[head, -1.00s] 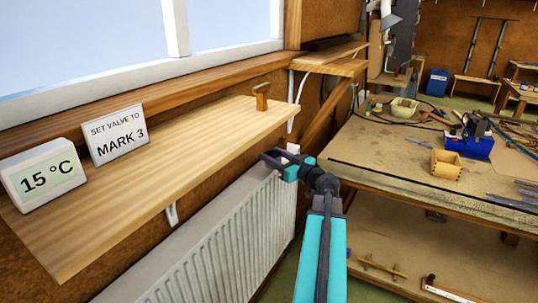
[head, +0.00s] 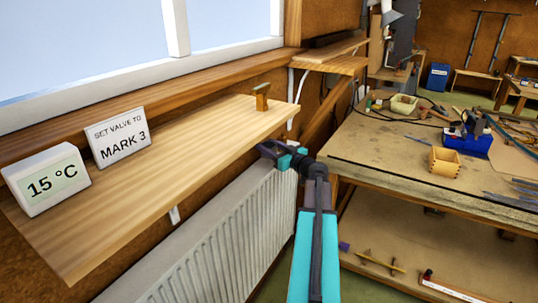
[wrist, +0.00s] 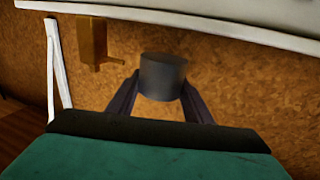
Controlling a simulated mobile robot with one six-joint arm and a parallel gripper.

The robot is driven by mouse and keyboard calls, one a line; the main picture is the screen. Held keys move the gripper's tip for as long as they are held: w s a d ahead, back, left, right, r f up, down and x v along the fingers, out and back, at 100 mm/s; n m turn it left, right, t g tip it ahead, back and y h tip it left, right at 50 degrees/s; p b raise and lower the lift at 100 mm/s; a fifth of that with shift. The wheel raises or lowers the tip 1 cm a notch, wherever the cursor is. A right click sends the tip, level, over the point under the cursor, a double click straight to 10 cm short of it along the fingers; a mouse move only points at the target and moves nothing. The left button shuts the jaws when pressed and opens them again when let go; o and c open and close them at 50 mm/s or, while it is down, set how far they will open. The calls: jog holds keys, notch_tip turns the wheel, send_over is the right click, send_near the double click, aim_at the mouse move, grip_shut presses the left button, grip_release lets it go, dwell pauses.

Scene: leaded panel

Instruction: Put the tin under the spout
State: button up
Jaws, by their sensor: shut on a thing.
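In the wrist view, a dark grey cylinder, which looks like the tin (wrist: 162,76), is held between the two dark fingers of my gripper (wrist: 160,98). In the head view, my gripper (head: 272,151) is at the far end of the radiator, below the shelf edge; the tin cannot be made out there. A brass-coloured block with a short side nub, perhaps the spout (wrist: 92,42), is left of the tin in the wrist view, apart from it. A brass-coloured post (head: 262,98) with a greenish top stands at the shelf's far end; I cannot tell if it is the same thing.
The wooden shelf (head: 160,160) holds a 15 °C display (head: 48,180) and a "SET VALVE TO MARK 3" sign (head: 118,137). The white radiator (head: 225,235) is below. A cluttered workbench (head: 385,155) stands right of my arm. A white bracket (wrist: 52,75) shows in the wrist view.

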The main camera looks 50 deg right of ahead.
jog(key=shift+f+p, duration=0.8)
jog(key=shift+f, duration=0.95)
jog(key=shift+f+b, duration=0.15)
jog(key=shift+b, duration=0.3)
jog(key=o, duration=0.8)
jog(key=shift+r+p, duration=0.25)
jog(key=shift+p, duration=0.3)
jog(key=s+a+b, duration=0.1)
jog(key=s+b, duration=0.2)
jog(key=s, duration=0.9)
jog(key=shift+b, duration=0.4)
jog(key=shift+f, duration=0.15)
